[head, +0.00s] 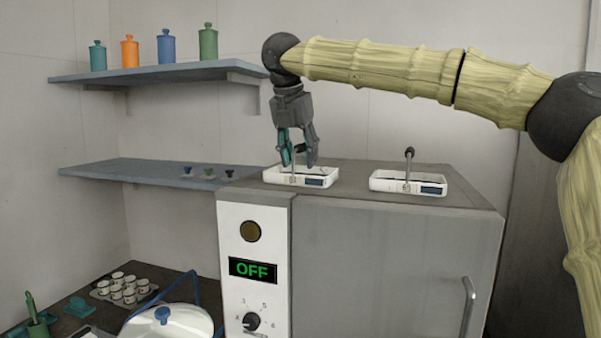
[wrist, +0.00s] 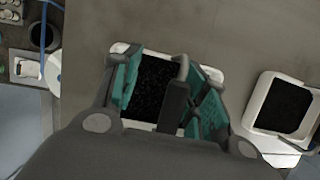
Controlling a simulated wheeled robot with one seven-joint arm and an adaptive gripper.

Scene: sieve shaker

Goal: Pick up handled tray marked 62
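Two white handled trays with dark contents stand on top of the grey cabinet. My gripper (head: 299,160) points down over the left tray (head: 280,178), its fingers on either side of that tray's upright handle. In the wrist view, the teal finger pads of my gripper (wrist: 165,92) are apart, with the grey handle (wrist: 183,68) between them, nearer the right finger. The left tray's white rim (wrist: 211,73) shows behind the fingers. The right tray (head: 385,185) stands apart, its hooked handle (head: 409,160) free. Both have small dark front labels; I cannot read a 62 on either.
The cabinet (head: 390,255) has an OFF display (head: 253,268), a dial (head: 251,321) and a door handle (head: 468,305). Two wall shelves at left hold several coloured jars (head: 166,46) and small dark-topped items (head: 208,171). Bare cabinet top separates the trays.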

